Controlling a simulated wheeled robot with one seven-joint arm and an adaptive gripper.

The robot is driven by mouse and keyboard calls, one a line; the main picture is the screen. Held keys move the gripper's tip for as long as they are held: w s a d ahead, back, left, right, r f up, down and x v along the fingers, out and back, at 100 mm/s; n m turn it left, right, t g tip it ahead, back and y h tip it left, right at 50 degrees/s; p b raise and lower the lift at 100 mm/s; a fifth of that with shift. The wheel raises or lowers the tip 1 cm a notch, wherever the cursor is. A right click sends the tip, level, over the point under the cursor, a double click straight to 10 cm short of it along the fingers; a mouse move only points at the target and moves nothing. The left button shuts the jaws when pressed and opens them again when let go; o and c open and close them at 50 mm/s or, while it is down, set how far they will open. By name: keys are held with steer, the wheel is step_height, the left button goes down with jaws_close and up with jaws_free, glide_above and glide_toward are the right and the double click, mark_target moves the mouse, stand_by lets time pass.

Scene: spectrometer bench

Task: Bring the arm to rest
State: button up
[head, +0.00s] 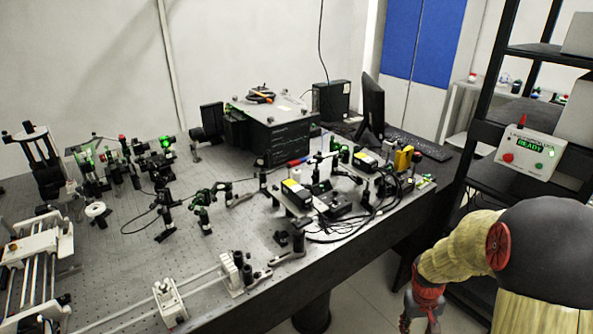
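My arm shows at the lower right of the head view, with a yellowish sleeve, a dark rounded link and a red joint disc. It is bent, and its end hangs down in front of the bench's right edge, over the floor. My gripper (420,318) is at the bottom edge, partly cut off by the frame. Its fingers are not clear, so I cannot tell whether it is open or holds anything.
The optical bench (250,240) fills the left and middle, crowded with optics mounts and cables. A black shelf rack (487,130) stands at the right, carrying a box (528,150) reading READY. Some floor (370,300) is clear between bench and arm.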

steer(key=s+a+r+t+p, duration=0.1)
steer(key=s+a+r, duration=0.4)
steer(key=r, duration=0.6)
steer(key=s+a+r+t+y+p, duration=0.1)
steer(key=s+a+r+t, duration=0.2)
steer(key=r, duration=0.8)
steer(key=s+a+r+t+p, duration=0.1)
steer(key=s+a+r+p, duration=0.1)
steer(key=s+a+r, duration=0.5)
step_height(320, 180, up, 4)
steer(key=s, duration=0.2)
steer(key=shift+s+a+t, duration=0.15)
steer(key=shift+s+t, duration=0.25)
steer(key=shift+f, duration=0.1)
steer(key=shift+c, duration=1.1)
